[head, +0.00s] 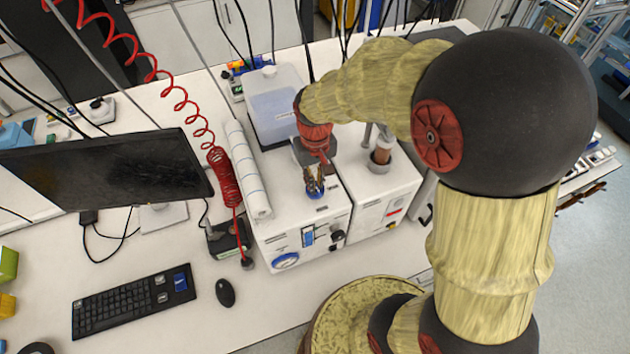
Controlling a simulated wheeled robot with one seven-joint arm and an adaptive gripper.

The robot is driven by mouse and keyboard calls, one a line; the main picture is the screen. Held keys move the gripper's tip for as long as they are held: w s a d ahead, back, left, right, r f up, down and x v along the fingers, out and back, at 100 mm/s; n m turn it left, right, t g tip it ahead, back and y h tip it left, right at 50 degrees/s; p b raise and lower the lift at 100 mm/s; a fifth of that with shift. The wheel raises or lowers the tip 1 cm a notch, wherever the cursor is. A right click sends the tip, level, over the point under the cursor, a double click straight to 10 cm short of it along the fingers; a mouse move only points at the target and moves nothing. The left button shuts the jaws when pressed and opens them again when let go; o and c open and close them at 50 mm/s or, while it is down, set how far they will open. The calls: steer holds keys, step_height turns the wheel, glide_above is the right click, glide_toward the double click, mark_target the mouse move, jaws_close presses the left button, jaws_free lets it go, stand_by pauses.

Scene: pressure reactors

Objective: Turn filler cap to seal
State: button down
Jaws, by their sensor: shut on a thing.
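My gripper (314,182) points down at the top of the left white reactor unit (300,222), near the middle of its lid. Its fingers are shut on a small part there, which I take to be the filler cap. A little blue shows at the fingertips, but the fingers hide most of the cap. I cannot tell how far the cap is turned or whether it sits flush.
A second white unit (385,200) with a brown cylinder (382,150) adjoins on the right. A translucent tank (275,105) stands behind; a white roll (247,168) and red coiled hose (225,175) lie left. A monitor (110,168), keyboard (133,300) and mouse (225,292) occupy the bench's left.

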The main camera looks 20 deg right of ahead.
steer(key=shift+w, duration=0.1)
stand_by(0.3)
steer(key=c, duration=1.9)
jaws_free()
step_height(320, 180, up, 12)
